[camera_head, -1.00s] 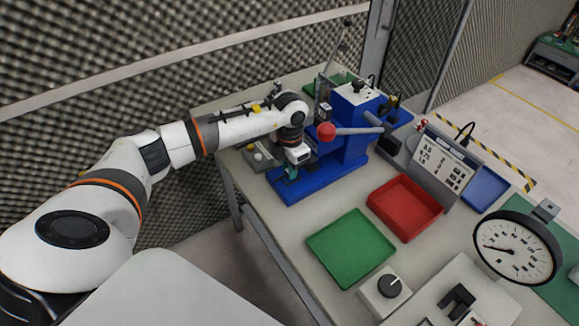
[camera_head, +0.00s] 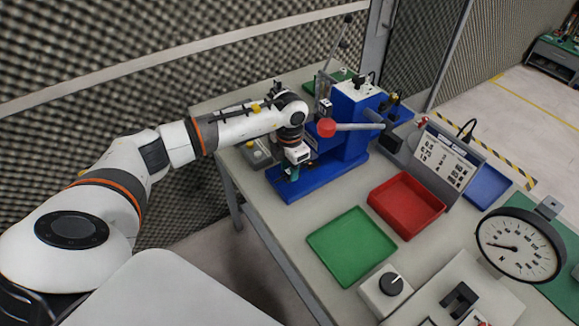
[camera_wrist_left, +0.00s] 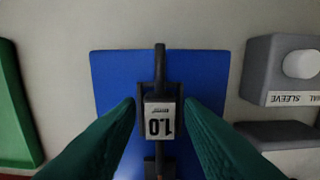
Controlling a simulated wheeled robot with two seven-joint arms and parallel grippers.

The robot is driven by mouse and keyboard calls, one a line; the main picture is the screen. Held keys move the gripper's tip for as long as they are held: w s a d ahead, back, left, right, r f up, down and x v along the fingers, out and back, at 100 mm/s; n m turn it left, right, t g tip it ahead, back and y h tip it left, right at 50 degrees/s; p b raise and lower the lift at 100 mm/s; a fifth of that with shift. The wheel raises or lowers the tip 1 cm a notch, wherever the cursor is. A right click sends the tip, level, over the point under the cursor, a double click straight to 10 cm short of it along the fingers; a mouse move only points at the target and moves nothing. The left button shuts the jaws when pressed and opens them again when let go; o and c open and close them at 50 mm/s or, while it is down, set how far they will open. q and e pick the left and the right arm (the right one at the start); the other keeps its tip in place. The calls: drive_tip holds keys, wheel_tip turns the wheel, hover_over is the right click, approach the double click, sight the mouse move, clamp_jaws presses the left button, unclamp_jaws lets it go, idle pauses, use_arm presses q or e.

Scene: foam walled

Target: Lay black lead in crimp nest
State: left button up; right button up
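My left gripper (camera_head: 292,174) points down over the front of the blue press base (camera_head: 322,182). In the left wrist view its two green fingers (camera_wrist_left: 160,100) stand apart, one on each side of a small block labelled 1.0 (camera_wrist_left: 160,120). Narrow gaps show between the fingertips and the block. A dark bar (camera_wrist_left: 160,62) runs in line with the block over the blue base (camera_wrist_left: 115,75); I cannot tell whether it is the black lead or part of the fixture. No black lead is clearly made out in the head view. My right gripper is not in view.
The press lever with its red knob (camera_head: 326,127) sticks out close to my left wrist. A green tray (camera_head: 350,245) and a red tray (camera_head: 406,205) lie to the right. A grey block labelled SLEEVE (camera_wrist_left: 265,70) stands beside the blue base. A dial gauge (camera_head: 515,245) is farther right.

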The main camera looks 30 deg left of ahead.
use_arm(q)
drive_tip(key=shift+o, duration=1)
wheel_tip(320, 180, up, 12)
drive_tip(key=b, duration=0.2)
